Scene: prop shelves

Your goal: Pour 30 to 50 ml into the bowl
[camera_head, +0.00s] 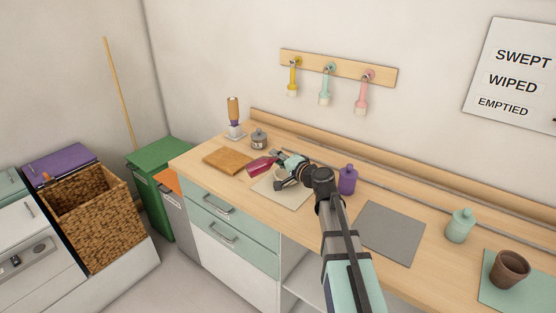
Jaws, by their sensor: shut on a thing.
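My gripper (281,164) is shut on a dark pink bottle (261,167). The bottle is tipped over, nearly lying flat in the air, and points to the left. It is over or near the cream mat (288,198) on the counter. A small pale rounded shape, likely the bowl (281,172), shows under my gripper and is mostly hidden by it. I cannot tell whether the bottle's mouth is over the bowl, and no liquid can be made out.
A brown board (227,161) and grey jar (259,139) are left of the gripper. A purple bottle (347,181) stands close to my arm. A grey mat (390,234), green jar (460,226) and brown pot (509,270) are to the right. Brushes hang above.

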